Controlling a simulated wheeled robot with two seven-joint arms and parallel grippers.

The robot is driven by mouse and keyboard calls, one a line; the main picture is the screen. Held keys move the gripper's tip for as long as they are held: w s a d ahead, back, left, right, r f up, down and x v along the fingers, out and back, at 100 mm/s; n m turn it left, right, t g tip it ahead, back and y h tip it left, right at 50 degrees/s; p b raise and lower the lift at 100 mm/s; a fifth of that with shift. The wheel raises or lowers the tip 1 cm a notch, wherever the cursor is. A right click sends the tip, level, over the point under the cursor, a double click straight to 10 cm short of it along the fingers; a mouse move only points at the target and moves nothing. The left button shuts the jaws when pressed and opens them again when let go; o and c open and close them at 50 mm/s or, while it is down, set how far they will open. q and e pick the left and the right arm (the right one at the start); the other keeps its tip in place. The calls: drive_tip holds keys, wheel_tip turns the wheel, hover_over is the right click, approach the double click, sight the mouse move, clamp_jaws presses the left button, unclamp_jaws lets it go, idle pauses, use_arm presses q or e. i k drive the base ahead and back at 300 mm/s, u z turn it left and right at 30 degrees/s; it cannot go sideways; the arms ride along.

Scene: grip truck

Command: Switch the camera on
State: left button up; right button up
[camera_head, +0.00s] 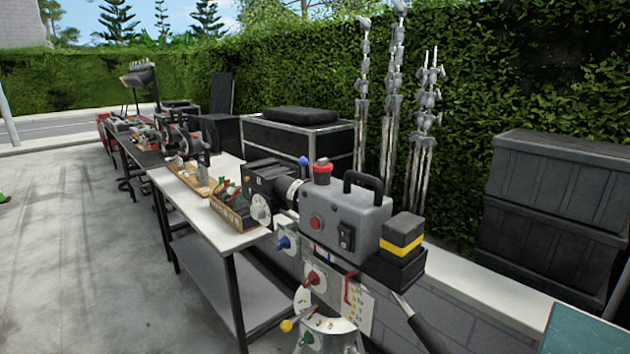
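A grey film camera (350,215) with a black top handle stands at the middle right, its lens (272,185) pointing left. On its near side are a round red button (315,222) and a black rocker switch (346,237). The switch's on or off position is too small to tell. A red knob (322,172) sits on top. A black block with a yellow band (403,236) is at the camera's right end. Neither of my grippers is in view.
The camera rests on a support head (328,325) with coloured knobs and a dark bar (428,328). A long white-topped table (215,222) with gear runs off to the left. Dark cases (550,225) stand at right by a hedge.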

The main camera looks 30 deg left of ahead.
sight(344, 234)
drive_tip(key=k, duration=1.3)
drive_tip(key=z, duration=0.6)
drive_tip(key=i, duration=1.45)
drive_tip(key=u, duration=0.6)
